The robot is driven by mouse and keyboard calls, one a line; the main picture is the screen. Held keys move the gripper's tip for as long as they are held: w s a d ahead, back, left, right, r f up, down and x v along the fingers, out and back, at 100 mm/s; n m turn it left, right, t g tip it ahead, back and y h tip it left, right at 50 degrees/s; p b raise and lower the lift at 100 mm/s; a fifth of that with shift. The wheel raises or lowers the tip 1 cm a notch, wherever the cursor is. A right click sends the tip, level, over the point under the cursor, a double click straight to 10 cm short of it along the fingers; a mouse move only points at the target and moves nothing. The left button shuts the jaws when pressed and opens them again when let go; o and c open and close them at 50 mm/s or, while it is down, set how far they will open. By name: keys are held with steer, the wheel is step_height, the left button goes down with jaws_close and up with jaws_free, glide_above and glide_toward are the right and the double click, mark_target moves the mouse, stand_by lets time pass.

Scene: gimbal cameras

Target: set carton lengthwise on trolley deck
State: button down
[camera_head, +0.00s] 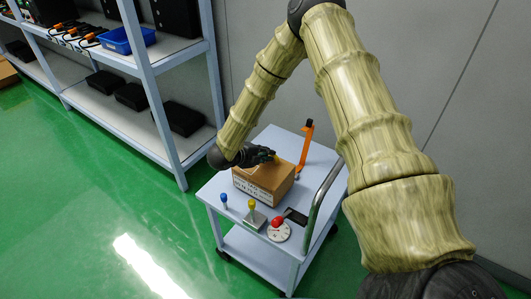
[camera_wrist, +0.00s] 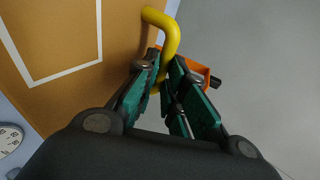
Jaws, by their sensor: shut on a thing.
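The brown carton (camera_head: 258,192) is at the middle of the trolley deck (camera_head: 272,142), with its printed side facing the front. I cannot tell whether it rests on the deck or hangs just above it. In the wrist view the carton top (camera_wrist: 55,85) shows a white outline and a yellow bent handle (camera_wrist: 169,32). My gripper (camera_head: 268,155) is over the carton top, and its green-padded fingers (camera_wrist: 169,88) are shut around the lower end of the handle. The handle's far end is partly hidden by the fingers.
A blue-knobbed piece (camera_head: 224,202), a yellow-knobbed block (camera_head: 254,215) and a red-knobbed dial (camera_head: 279,229) stand along the deck's front, with a dark flat item (camera_head: 296,216). A metal push rail (camera_head: 322,205) edges the right. Shelving (camera_head: 150,95) stands left.

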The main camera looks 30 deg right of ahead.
steer(key=shift+f+b, duration=0.3)
steer(key=shift+f, duration=0.25)
stand_by(0.6)
steer(key=c, duration=1.4)
jaws_free()
steer(key=v, duration=1.2)
